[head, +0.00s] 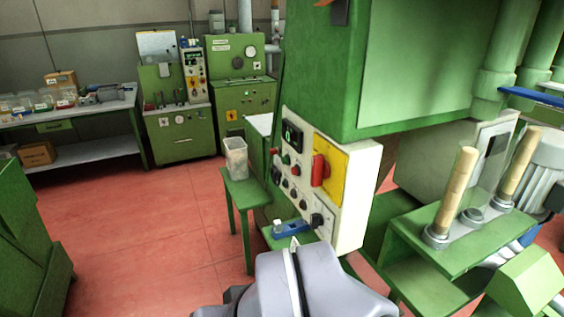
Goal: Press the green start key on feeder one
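A pale control panel (347,208) is mounted on the side of the large green machine in the middle of the head view. It carries a dark display (292,135), a red rotary switch (320,170) on a yellow plate (333,185), and several small keys and knobs. One small key (285,159) below the display looks green, but it is too small to be sure. No label naming feeder one is readable. My grey arm shows at the bottom centre, in front of and below the panel. My gripper's fingers cannot be made out.
A blue object (290,229) lies on a green ledge below the panel. A clear container (236,158) stands on a green stand (243,190) left of it. Wooden rods (452,192) stand upright at right. Open red floor (140,235) lies at left.

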